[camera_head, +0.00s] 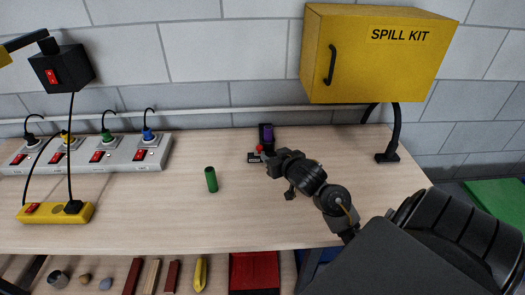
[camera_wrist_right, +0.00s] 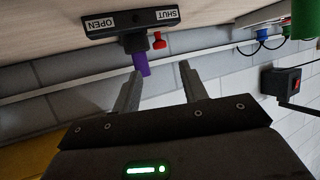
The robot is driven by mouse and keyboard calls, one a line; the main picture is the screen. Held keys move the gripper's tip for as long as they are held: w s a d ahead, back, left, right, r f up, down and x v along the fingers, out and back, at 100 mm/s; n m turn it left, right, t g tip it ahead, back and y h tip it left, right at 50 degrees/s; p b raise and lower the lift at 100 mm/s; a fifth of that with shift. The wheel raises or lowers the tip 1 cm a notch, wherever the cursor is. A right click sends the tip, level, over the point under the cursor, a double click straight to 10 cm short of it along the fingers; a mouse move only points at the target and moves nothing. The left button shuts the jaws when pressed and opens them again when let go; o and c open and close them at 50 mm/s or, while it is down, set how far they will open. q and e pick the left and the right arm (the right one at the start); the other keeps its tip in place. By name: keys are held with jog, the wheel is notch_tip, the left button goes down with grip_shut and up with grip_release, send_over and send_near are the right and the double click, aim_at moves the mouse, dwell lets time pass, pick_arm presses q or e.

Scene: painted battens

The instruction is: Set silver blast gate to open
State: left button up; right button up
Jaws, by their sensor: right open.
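A small black gate fixture (camera_head: 266,132) stands at the back of the bench; I see no silver on it. In the right wrist view its black base (camera_wrist_right: 117,29) appears upside down, with white OPEN (camera_wrist_right: 99,23) and SHUT (camera_wrist_right: 167,15) labels. A purple handle (camera_wrist_right: 143,66) projects from its hub, and a red knob (camera_wrist_right: 158,40) sits beside it, on the SHUT side. My right gripper (camera_wrist_right: 161,70) is open and empty, close in front of the fixture. Its left finger in that view overlaps the purple handle's end; contact cannot be told. My left gripper is not in view.
A green cylinder (camera_head: 211,180) stands on the bench left of my right gripper. A power strip (camera_head: 124,154) with plugs and a yellow switch block (camera_head: 50,212) lie at left. A yellow spill kit cabinet (camera_head: 375,55) overhangs the back right.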

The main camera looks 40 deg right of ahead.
aim_at(260, 148)
jog(key=x, duration=0.9)
jog(key=shift+w+f, duration=0.15)
jog(key=shift+f, duration=0.05)
grip_shut()
